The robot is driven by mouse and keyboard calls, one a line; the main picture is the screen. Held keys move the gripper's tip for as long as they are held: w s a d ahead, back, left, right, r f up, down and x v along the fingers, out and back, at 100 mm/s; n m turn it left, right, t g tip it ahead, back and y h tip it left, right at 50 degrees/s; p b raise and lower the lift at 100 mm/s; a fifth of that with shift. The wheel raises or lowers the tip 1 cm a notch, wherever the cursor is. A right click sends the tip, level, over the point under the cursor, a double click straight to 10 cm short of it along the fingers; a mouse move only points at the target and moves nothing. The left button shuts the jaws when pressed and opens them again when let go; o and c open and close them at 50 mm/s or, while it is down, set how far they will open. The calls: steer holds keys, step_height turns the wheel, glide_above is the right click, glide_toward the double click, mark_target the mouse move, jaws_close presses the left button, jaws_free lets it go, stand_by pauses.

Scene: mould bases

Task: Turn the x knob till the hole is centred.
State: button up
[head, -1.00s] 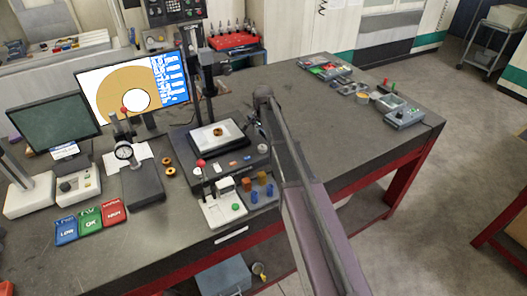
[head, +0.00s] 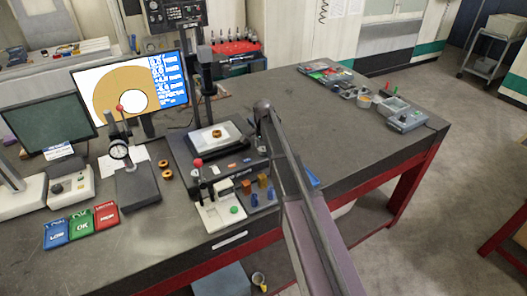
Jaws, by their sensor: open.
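The monitor (head: 176,63) shows a tan disc (head: 110,88) with a white round hole (head: 133,101). The hole lies right of and below the middle of the picture area, beside the blue readout panel. In front of it stands the measuring stage (head: 202,150), with a small orange ring part (head: 216,133) on its pale plate. My gripper (head: 259,140) is at the stage's right side, small, dark and mostly hidden by my own arm. It is open. I cannot make out the x knob or whether the gripper touches it.
A red-topped lever (head: 198,163) and a white box with a green button (head: 233,210) stand at the stage's front. A dial gauge stand (head: 137,187) and blue, green and red bins (head: 82,226) are left.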

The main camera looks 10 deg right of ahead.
steer(key=c, duration=1.1)
steer(key=shift+c, duration=0.2)
steer(key=shift+n, duration=0.6)
steer(key=n, duration=0.5)
steer(key=shift+a, duration=0.1)
steer(key=n, duration=0.4)
steer(key=shift+a, duration=0.1)
steer(key=shift+n, duration=2)
